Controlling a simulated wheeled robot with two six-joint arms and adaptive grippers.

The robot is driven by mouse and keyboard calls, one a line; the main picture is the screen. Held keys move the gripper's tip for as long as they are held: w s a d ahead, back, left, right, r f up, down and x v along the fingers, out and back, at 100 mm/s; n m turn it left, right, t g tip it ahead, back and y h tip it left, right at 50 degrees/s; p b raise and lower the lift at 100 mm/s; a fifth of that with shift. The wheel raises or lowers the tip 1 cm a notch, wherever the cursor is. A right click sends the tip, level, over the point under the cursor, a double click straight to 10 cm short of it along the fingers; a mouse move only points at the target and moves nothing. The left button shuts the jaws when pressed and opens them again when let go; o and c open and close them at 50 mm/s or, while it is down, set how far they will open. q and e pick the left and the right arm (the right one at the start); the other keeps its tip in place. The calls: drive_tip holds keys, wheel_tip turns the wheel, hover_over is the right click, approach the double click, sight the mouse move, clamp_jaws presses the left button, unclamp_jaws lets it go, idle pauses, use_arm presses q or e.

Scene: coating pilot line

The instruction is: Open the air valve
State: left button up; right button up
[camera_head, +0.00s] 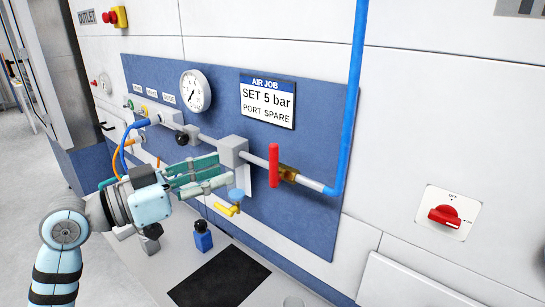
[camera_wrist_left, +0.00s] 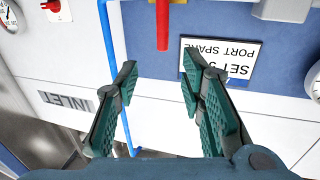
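The air valve is a brass body (camera_head: 288,173) with a long red lever handle (camera_head: 274,165), on the pipe low on the blue panel. The handle stands upright, crosswise to the pipe, which joins a blue tube at its right. In the left wrist view the red handle (camera_wrist_left: 162,25) shows at the top, beyond the fingers. My left gripper (camera_head: 226,170) is left of the handle, apart from it. In the left wrist view its green-padded fingers (camera_wrist_left: 161,85) are spread with nothing between them. My right gripper is not in view.
A blue tube (camera_head: 352,100) runs up from the pipe. A gauge (camera_head: 195,90) and an AIR JOB sign (camera_head: 267,100) are on the panel. A yellow-handled fitting (camera_head: 227,210) hangs below the pipe. A red rotary switch (camera_head: 445,215) is on the right wall. A black mat (camera_head: 220,279) lies below.

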sight(270, 155)
use_arm(q)
drive_tip(key=p+x, duration=0.3)
drive_tip(key=x, duration=1)
drive_tip(key=shift+w+f, duration=0.2)
drive_tip(key=shift+w, duration=0.15)
drive_tip(key=shift+d, duration=0.15)
drive_tip(key=shift+s, duration=0.15)
clamp_jaws()
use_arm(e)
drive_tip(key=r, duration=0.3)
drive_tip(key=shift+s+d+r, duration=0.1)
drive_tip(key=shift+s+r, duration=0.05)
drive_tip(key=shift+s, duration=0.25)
